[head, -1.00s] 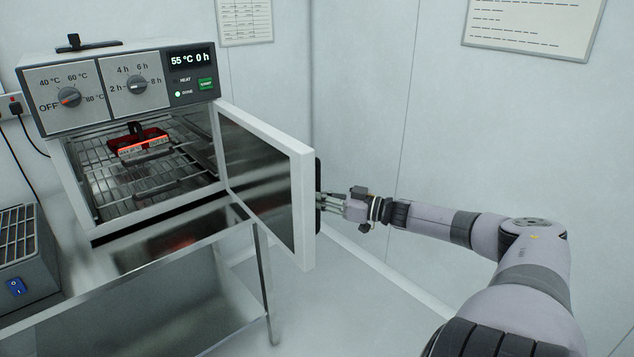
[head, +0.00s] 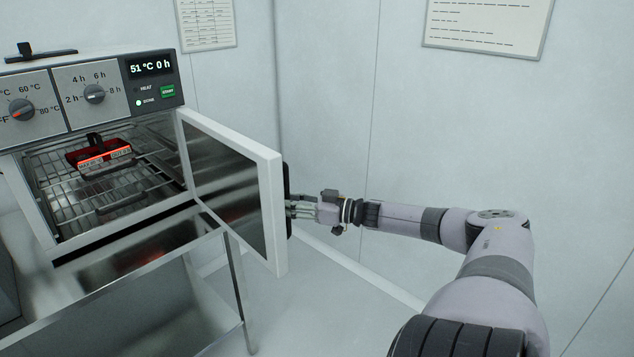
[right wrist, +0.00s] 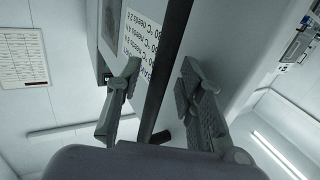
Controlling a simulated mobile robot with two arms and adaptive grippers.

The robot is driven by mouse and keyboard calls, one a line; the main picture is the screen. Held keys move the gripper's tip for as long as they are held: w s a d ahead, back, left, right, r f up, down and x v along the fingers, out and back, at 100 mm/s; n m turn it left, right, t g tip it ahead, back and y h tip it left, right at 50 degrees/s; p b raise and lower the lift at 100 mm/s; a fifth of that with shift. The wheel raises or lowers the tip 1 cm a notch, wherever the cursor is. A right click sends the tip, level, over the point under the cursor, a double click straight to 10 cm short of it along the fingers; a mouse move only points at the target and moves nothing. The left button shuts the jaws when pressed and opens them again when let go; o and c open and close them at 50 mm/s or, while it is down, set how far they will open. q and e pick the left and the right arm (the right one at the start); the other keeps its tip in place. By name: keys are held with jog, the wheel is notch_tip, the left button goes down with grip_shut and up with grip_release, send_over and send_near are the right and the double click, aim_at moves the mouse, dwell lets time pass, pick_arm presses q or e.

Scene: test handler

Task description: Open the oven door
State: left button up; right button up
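The oven (head: 84,98) stands at the left of the head view. Its door (head: 232,185) is hinged on the right and swung wide open, with the dark window toward the chamber. A dark vertical handle (head: 288,200) is on the door's outer face. My right gripper (head: 296,209) is at this handle. In the right wrist view, the dark handle bar (right wrist: 165,75) runs between the fingers of my right gripper (right wrist: 160,68). The fingers are apart, with gaps seen beside the bar, so they are around it but not clamped. My left gripper is not in view.
A red tray (head: 88,153) with a label sits on the wire rack (head: 62,188) inside the oven. The oven rests on a metal table (head: 190,252). Walls stand behind and right of my right arm, with posted sheets (head: 206,22). The floor beyond the door is clear.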

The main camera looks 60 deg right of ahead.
jog(key=v, duration=1.1)
jog(key=shift+s, duration=0.15)
jog(key=shift+r, duration=0.1)
dwell(0.4)
